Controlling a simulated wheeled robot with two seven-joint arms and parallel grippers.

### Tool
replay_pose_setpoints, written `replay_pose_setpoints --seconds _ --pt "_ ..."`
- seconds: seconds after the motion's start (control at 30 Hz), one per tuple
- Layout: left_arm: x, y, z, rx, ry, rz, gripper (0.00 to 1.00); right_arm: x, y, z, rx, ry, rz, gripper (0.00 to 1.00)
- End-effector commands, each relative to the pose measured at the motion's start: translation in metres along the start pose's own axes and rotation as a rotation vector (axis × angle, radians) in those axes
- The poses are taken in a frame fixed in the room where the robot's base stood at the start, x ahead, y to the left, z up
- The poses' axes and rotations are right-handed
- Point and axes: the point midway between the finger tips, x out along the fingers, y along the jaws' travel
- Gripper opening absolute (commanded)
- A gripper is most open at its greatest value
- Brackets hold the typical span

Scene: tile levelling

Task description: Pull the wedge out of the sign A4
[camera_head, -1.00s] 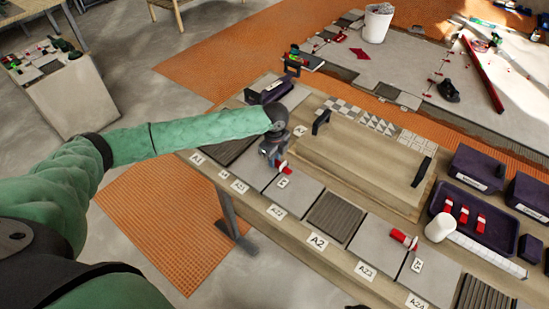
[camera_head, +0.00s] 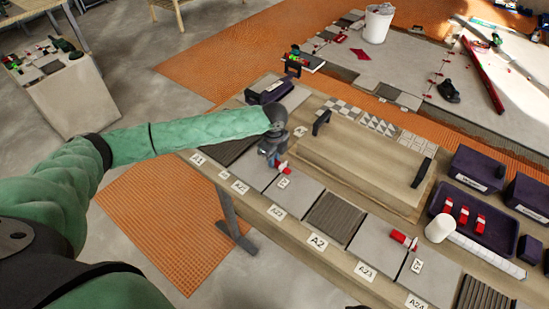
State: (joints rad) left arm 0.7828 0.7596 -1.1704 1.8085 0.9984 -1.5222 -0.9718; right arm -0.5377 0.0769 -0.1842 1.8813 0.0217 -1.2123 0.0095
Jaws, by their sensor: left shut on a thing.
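My left gripper (camera_head: 274,160) is above the seam between two grey tiles on the workbench. It is shut on a small red wedge (camera_head: 283,169), whose red and white end shows just right of the fingers. The fingers hide the rest of the wedge, so I cannot tell how deep it sits. A white tag (camera_head: 284,182) stands beside it on the tile. Another red wedge (camera_head: 400,237) lies at a seam further right, near a second white tag (camera_head: 416,265). White signs line the bench's front edge; I cannot make out A4 for certain.
A wooden board with black handles (camera_head: 360,165) lies behind the tiles. A dark tray (camera_head: 489,232) with several red wedges and a white cup (camera_head: 439,228) stand at the right. A dark box (camera_head: 268,90) sits behind my left gripper.

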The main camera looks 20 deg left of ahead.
Motion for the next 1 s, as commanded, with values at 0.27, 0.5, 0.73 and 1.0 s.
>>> replay_pose_setpoints --seconds 0.27,0.5,0.73,1.0 --pt "0.0 0.0 0.004 0.0 0.0 0.0 0.0 -0.003 -0.001 -0.001 0.0 0.0 0.0 0.42" --pt "0.0 0.0 0.006 0.0 0.0 0.0 0.0 -0.005 -0.001 -0.001 0.0 0.001 -0.001 0.42" --pt "0.0 0.0 0.008 0.0 0.0 0.0 0.0 -0.006 -0.001 -0.001 0.0 0.0 -0.001 0.42" --pt "-0.001 0.0 0.015 -0.001 0.0 0.0 0.0 -0.008 -0.001 -0.001 0.0 0.0 -0.001 0.42"
